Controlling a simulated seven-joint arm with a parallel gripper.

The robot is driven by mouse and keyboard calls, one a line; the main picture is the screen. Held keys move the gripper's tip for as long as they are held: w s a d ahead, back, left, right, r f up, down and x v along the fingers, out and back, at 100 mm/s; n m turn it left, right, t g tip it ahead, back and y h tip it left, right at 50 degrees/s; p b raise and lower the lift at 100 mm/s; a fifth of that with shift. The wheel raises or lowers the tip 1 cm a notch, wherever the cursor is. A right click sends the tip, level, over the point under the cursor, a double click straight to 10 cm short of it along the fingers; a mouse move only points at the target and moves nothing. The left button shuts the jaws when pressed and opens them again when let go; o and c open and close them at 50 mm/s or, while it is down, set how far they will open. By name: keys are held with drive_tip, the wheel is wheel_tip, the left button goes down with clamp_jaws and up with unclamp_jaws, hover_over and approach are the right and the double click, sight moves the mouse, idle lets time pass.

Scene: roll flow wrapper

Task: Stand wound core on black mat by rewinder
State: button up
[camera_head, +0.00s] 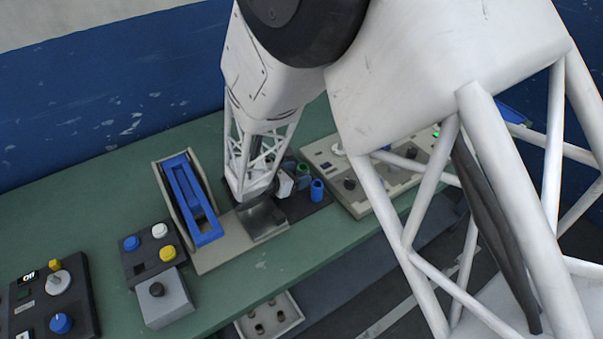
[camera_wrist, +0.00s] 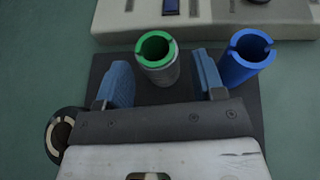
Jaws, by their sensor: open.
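A core with a green top rim and a grey, wound-looking body (camera_wrist: 159,68) stands upright on the black mat (camera_wrist: 250,105) in the wrist view. A plain blue core (camera_wrist: 247,58) stands upright to its right, also over the mat. My gripper (camera_wrist: 161,78) is open, its two blue-grey fingers on either side of the green-rimmed core, with gaps visible on both sides. In the head view the green rim (camera_head: 303,168) shows beside my gripper (camera_head: 286,184), and the blue core (camera_head: 317,190) stands at the mat's right (camera_head: 296,211). My wrist hides part of the mat.
A beige control console (camera_head: 350,190) stands just beyond the mat. A machine with a blue frame (camera_head: 190,200) is left of my gripper. Button boxes (camera_head: 150,250) stand farther left. A dark round part (camera_wrist: 62,130) is partly hidden at left. Green table is clear in front.

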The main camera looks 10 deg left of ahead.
sight(299, 166)
drive_tip(key=shift+v, duration=1.45)
drive_tip(key=shift+d+r, duration=0.1)
drive_tip(key=shift+d+r, duration=0.1)
drive_tip(key=shift+r, duration=0.15)
drive_tip(key=r, duration=0.1)
drive_tip(key=d+r+m, duration=0.2)
drive_tip(key=shift+w+d+r+g, duration=0.2)
drive_tip(key=shift+w+r+g, duration=0.05)
drive_tip(key=shift+r+g, duration=0.1)
drive_tip(key=s+d+r+m+g, duration=0.3)
drive_tip(key=d+r+m, duration=0.3)
drive_tip(key=d, duration=0.4)
drive_tip(key=s+d+r+m+g, duration=0.2)
drive_tip(key=d+r+m+g, duration=0.3)
drive_tip(key=d, duration=0.5)
drive_tip(key=s+d+r+m+y, duration=0.4)
drive_tip(key=s+d+r+m, duration=0.2)
drive_tip(key=s+m, duration=0.2)
drive_tip(key=s+d+r+m+y, duration=0.4)
drive_tip(key=s+d+r+m, duration=0.2)
drive_tip(key=s, duration=0.5)
drive_tip(key=shift+d+m, duration=0.35)
drive_tip(key=shift+m, duration=0.55)
